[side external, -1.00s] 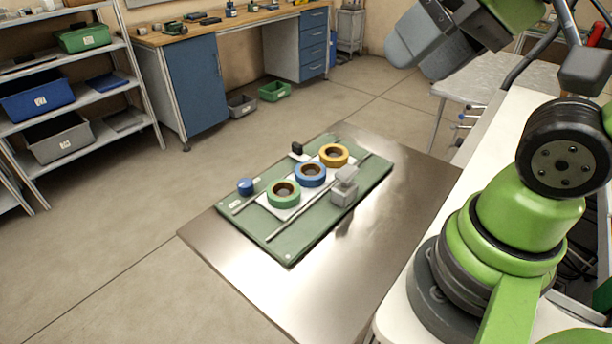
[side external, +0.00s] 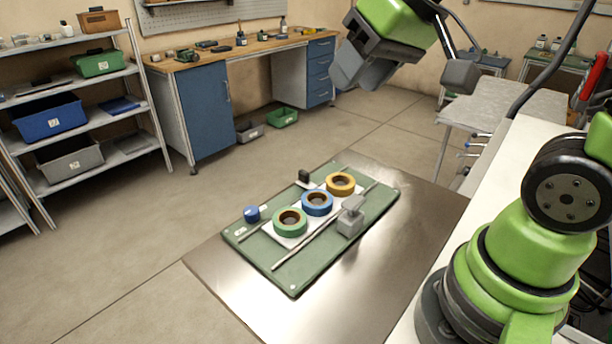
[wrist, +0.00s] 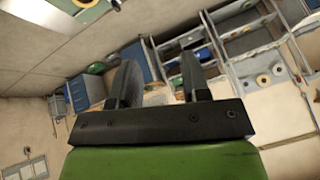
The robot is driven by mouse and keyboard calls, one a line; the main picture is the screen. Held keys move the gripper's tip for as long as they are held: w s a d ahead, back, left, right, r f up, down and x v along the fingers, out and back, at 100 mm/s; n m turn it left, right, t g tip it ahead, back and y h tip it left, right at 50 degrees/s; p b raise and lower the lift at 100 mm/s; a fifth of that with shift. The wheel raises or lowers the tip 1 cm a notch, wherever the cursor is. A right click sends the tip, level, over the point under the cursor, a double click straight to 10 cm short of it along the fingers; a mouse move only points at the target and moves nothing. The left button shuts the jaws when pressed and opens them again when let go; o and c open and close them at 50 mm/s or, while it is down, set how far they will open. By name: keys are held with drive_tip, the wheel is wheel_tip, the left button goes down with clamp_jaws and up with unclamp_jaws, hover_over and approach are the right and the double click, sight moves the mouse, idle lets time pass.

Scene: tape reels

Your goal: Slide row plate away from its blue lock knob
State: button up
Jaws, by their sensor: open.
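The white row plate (side external: 275,232) lies on a green base board (side external: 291,284) between two thin metal rails. It carries a green tape reel (side external: 290,222), a blue reel (side external: 317,203) and a yellow reel (side external: 340,184) in a line. The blue lock knob (side external: 252,214) stands on the board near the green reel's end, apart from it. A grey block with a raised handle (side external: 349,222) sits at the near rail. My gripper (side external: 350,78) is high above and beyond the board, touching nothing. In the wrist view its two fingers (wrist: 158,88) are spread apart with nothing between them.
A small black block (side external: 304,176) stands at the board's far edge. The board lies on a bare metal table (side external: 405,246) with clear room around it. Shelves and a workbench (side external: 235,54) stand well behind.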

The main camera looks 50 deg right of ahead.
drive_tip(key=w+d+f+n, duration=0.1)
drive_tip(key=w+d+f, duration=0.3)
drive_tip(key=w+f, duration=0.4)
drive_tip(key=n+g+h, duration=0.2)
approach(304, 171)
drive_tip(key=f, duration=0.1)
drive_tip(key=x, duration=0.9)
drive_tip(key=shift+w, duration=0.2)
clamp_jaws()
drive_tip(key=d, duration=0.8)
drive_tip(key=shift+s+d, duration=0.1)
drive_tip(key=shift+d, duration=0.25)
